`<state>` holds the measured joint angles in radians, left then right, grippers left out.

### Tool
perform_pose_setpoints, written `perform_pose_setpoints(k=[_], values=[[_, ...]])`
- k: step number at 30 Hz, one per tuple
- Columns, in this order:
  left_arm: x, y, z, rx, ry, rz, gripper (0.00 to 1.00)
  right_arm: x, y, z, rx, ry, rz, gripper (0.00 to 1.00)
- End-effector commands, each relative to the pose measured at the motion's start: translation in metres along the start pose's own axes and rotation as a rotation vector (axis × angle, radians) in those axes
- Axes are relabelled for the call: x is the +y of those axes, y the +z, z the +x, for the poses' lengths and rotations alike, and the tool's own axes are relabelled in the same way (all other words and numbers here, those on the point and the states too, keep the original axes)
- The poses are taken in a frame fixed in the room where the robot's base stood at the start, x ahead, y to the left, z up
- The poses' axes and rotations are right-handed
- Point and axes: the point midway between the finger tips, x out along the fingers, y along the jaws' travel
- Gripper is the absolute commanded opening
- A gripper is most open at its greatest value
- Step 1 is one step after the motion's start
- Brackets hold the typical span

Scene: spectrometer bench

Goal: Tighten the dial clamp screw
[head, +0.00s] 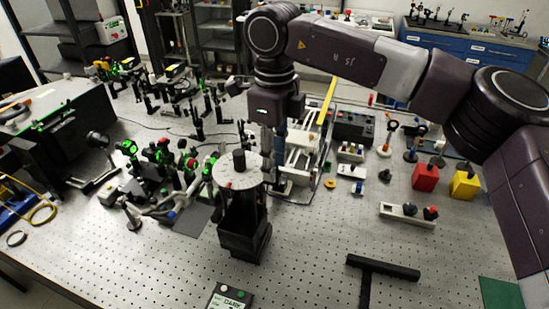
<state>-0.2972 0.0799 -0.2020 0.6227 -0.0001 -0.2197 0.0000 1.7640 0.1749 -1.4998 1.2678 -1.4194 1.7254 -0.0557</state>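A round pale dial (226,178) lies flat on top of a dark post mount (243,225) near the middle of the bench. A short black knob (239,160) stands upright on the dial. A small reddish mark shows on the dial's face. I cannot make out which part is the clamp screw. My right arm reaches in from the right, and its wrist points down just behind and right of the dial. My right gripper (268,142) hangs there, small and dark against the clutter, apart from the knob in the picture. Its fingers are too unclear to read. My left gripper is not in view.
Green-lit optics (165,160) crowd the bench left of the dial. A red block (425,177) and a yellow block (465,184) stand at the right. A black T-shaped bar (383,267) and a small display box (230,297) lie in front. The bench's front-left is mostly clear.

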Motion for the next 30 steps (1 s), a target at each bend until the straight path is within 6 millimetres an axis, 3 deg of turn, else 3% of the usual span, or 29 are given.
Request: perform_pose_setpoints(k=[4, 12, 23, 30], values=[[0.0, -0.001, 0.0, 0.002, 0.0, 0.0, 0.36, 0.0, 0.0, 0.0, 0.0, 0.0, 0.0, 0.27], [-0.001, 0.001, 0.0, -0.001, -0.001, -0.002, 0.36, 0.0, 0.0, 0.0, 0.0, 0.0, 0.0, 0.0], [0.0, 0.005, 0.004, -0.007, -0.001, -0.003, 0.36, 0.0, 0.0, 0.001, 0.0, 0.0, 0.026, 0.0], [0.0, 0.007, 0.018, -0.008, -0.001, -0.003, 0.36, 0.0, 0.0, 0.003, -0.001, 0.0, 0.147, 0.0]])
